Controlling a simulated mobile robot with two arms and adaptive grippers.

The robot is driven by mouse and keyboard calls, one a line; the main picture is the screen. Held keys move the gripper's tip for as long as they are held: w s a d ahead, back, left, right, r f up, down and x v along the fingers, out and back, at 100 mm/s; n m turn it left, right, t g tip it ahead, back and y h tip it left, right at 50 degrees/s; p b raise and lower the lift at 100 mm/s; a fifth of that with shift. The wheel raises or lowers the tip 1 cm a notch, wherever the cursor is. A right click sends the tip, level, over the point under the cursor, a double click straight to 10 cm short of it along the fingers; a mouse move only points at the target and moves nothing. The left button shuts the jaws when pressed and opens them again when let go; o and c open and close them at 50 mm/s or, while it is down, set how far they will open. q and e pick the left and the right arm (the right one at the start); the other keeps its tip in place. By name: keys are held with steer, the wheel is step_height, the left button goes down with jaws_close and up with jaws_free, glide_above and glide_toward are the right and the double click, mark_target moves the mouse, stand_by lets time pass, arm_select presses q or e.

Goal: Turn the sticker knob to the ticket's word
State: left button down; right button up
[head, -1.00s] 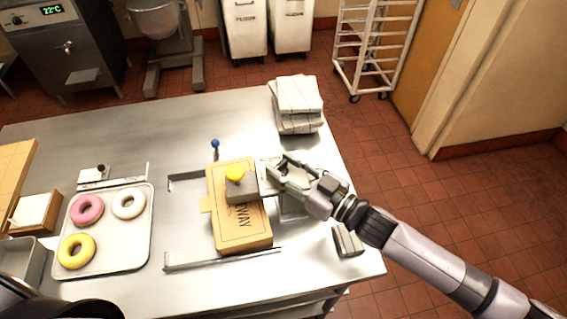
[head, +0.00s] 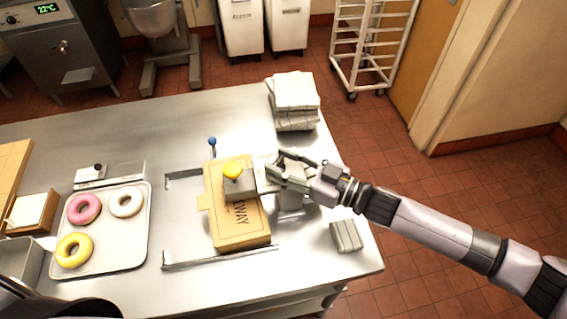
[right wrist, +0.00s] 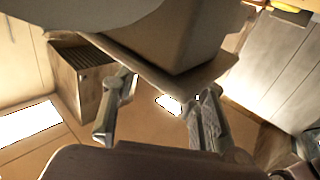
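My right gripper (head: 278,170) is at the right side of the brown box (head: 240,232), beside a small pale grey fixture (head: 290,197) at the table's right part. In the right wrist view its two fingers (right wrist: 160,115) stand apart, with a beige, flat-edged body (right wrist: 185,35) close beyond them. I cannot make out the sticker knob or its words. A grey block with a yellow top (head: 233,172) sits on the box, which shows part of a printed word. A white card (head: 30,208) lies at the left on a wooden holder; its text is unreadable. My left gripper is not in view.
A tray (head: 128,250) with pink, white and yellow doughnuts is at left. Metal rails (head: 220,257) flank the box, and a blue-tipped lever (head: 212,142) stands behind.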

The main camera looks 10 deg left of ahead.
steer(key=o, duration=0.4)
steer(key=shift+d+f, duration=0.1)
steer(key=v, duration=1.1)
steer(key=shift+s+d, duration=0.2)
steer(key=shift+d, duration=0.15)
